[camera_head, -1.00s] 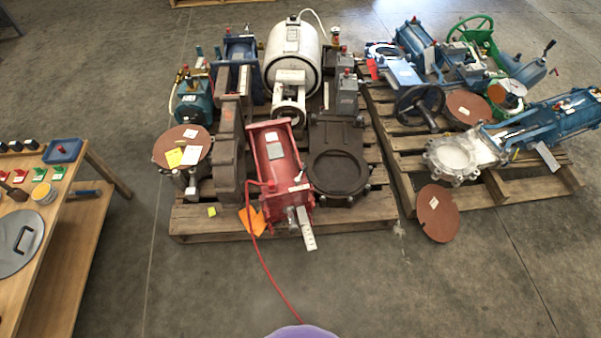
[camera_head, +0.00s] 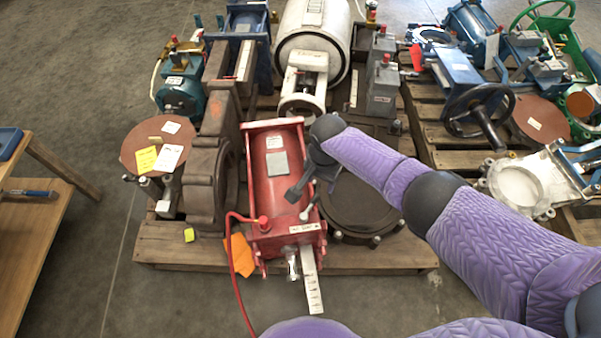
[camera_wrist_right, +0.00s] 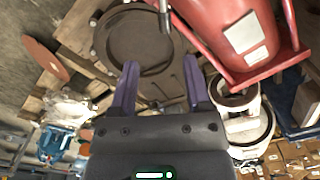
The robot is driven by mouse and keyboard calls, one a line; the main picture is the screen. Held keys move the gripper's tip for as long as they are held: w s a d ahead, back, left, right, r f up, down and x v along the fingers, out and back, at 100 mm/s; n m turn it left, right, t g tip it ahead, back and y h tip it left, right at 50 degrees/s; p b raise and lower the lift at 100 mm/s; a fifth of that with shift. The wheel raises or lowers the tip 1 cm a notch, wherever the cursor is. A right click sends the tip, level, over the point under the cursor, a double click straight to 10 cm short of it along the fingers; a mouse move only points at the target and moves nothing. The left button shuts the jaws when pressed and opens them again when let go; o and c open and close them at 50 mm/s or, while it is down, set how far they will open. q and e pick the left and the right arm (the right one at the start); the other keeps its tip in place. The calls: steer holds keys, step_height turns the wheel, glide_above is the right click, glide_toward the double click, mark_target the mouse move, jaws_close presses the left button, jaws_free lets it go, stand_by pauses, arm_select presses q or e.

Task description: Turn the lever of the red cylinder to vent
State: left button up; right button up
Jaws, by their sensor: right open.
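The red cylinder (camera_head: 268,165) lies on the pallet in the head view, with a label (camera_head: 305,228) near its front end. A short silver rod with a rounded end (camera_head: 306,213) shows by its right side; I cannot tell for sure that it is the lever. My right gripper (camera_head: 298,194) is over the cylinder's right side. In the right wrist view the red cylinder (camera_wrist_right: 225,35) is at upper right, and the right gripper (camera_wrist_right: 161,75) is open with nothing between its fingers. A grey rod (camera_wrist_right: 165,18) shows beyond the fingertips. My left gripper is out of view.
A dark round flange (camera_head: 360,212) lies right of the cylinder, under my right arm. A brown valve body (camera_head: 210,175) stands close on its left. A red hose (camera_head: 236,285) runs forward to the floor. A white tank (camera_head: 313,45) stands behind.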

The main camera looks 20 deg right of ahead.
mark_target(316, 197)
steer(key=shift+w, duration=0.6)
arm_select(q)
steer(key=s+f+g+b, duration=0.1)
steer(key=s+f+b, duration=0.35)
steer(key=b, duration=0.25)
arm_select(e)
steer(key=f, duration=0.8)
steer(key=shift+s+a+f, duration=0.1)
steer(key=shift+s, duration=0.1)
steer(key=shift+f, duration=0.3)
steer(key=shift+w+f, duration=0.1)
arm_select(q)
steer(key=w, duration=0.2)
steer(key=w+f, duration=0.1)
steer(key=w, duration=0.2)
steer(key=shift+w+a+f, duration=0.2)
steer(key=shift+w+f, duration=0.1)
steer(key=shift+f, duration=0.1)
arm_select(e)
steer(key=shift+c, duration=0.2)
jaws_close()
